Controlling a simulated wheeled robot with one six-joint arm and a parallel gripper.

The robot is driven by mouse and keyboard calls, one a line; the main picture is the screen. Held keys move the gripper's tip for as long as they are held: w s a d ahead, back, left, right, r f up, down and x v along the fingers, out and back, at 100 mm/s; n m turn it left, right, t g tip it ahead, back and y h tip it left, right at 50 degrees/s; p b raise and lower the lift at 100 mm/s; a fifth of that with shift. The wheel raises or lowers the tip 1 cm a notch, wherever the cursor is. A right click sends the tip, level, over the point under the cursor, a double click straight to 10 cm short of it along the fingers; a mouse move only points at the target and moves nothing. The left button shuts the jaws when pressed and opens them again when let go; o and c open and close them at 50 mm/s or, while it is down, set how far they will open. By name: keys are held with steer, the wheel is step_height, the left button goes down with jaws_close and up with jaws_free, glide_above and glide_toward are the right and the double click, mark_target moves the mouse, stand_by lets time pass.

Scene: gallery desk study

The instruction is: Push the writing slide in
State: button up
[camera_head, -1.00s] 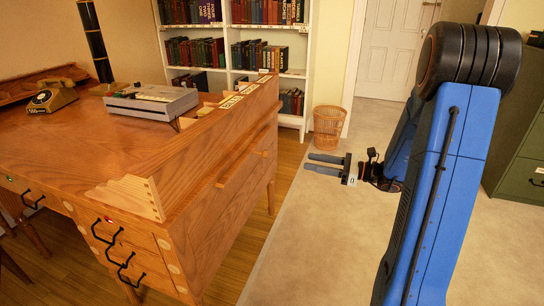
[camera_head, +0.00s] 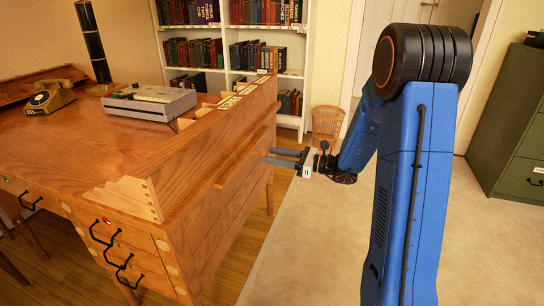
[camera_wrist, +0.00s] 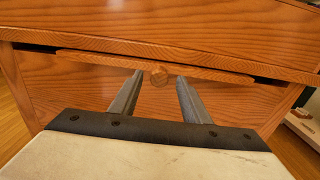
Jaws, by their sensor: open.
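The wooden writing slide (camera_head: 238,165) sticks out as a narrow ledge from the right side of the desk (camera_head: 100,150).
A typewriter-like grey machine (camera_head: 150,101) and a telephone (camera_head: 50,97) stand on the desk. Bookshelves (camera_head: 225,50) and a wicker basket (camera_head: 327,124) are behind. A green cabinet (camera_head: 510,125) stands at the right. The carpet (camera_head: 310,240) beside the desk is clear.

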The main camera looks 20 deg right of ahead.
steer(key=shift+w+a, duration=0.35)
steer(key=shift+a, duration=0.15)
jaws_close()
steer(key=shift+x, duration=2.05)
jaws_free()
steer(key=shift+a, duration=0.1)
steer(key=v, duration=1.7)
